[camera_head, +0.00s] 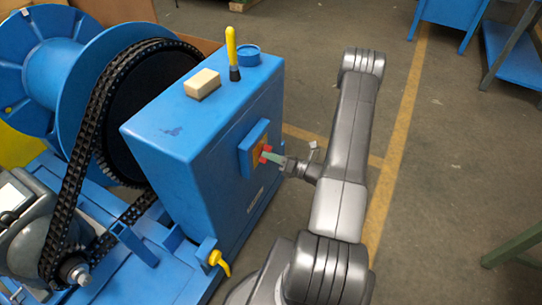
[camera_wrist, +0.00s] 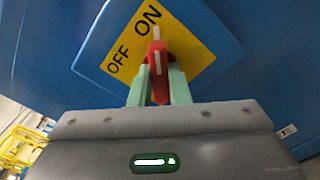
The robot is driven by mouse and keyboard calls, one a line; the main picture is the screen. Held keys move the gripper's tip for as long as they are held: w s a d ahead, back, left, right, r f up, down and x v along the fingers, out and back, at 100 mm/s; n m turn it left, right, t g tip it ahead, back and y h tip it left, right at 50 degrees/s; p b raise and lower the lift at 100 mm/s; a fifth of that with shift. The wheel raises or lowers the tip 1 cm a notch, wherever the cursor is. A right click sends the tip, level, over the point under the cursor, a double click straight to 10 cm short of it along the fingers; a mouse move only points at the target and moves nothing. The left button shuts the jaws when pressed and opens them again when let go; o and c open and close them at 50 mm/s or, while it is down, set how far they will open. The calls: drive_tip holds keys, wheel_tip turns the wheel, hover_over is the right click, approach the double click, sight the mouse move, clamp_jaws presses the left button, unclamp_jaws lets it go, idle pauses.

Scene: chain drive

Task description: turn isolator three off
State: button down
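The isolator's red handle (camera_wrist: 158,62) sits on a yellow plate (camera_wrist: 195,50) marked ON and OFF, on a blue box. Its white line points up toward the word ON. My gripper (camera_wrist: 159,78) has its green fingers on both sides of the handle, seemingly touching it. In the head view, my gripper (camera_head: 274,158) reaches from the right to the red handle (camera_head: 265,153) on the side of the blue cabinet (camera_head: 190,150). The fingers hide part of the handle there. No number three is readable on the isolator.
A tan block (camera_head: 202,84), a yellow-handled tool (camera_head: 232,55) and a blue round dish (camera_head: 248,55) are on the cabinet top. A chain (camera_head: 82,160) and blue spool (camera_head: 60,75) stand left. A yellow lever (camera_head: 219,262) sticks out low.

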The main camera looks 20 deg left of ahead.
drive_tip(key=shift+f+n+b, duration=0.1)
drive_tip(key=shift+n+b, duration=0.2)
drive_tip(key=shift+b, duration=0.1)
drive_tip(key=shift+n+b, duration=8.7)
drive_tip(key=shift+b, duration=1)
drive_tip(key=c, duration=1.4)
unclamp_jaws()
drive_tip(key=shift+o, duration=0.2)
drive_tip(key=shift+d, duration=0.1)
